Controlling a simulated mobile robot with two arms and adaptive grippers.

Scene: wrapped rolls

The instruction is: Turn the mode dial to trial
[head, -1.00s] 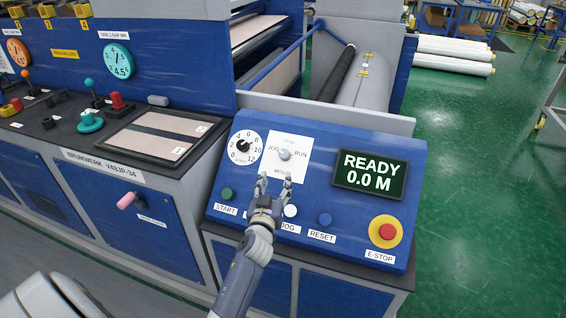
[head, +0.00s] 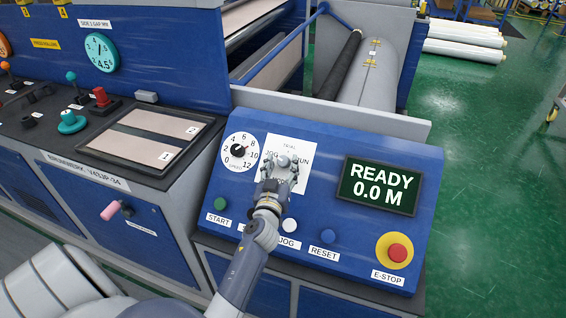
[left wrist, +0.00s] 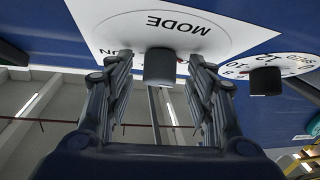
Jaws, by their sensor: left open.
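The plate carries TRIAL at the top, JOG at the left and RUN at the right. My left gripper (head: 280,170) is at the dial, its fingers on either side. In the left wrist view the dial (left wrist: 160,68) stands between the two open fingers (left wrist: 160,75), with gaps visible on both sides. The pointer's direction is hard to make out. My right gripper is not in view.
A speed dial (head: 238,151) sits left of the plate. A display (head: 379,186) reads READY 0.0 M. Below are a green start button (head: 220,203), a white jog button (head: 289,225), a blue reset button (head: 328,236) and a red e-stop (head: 397,253).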

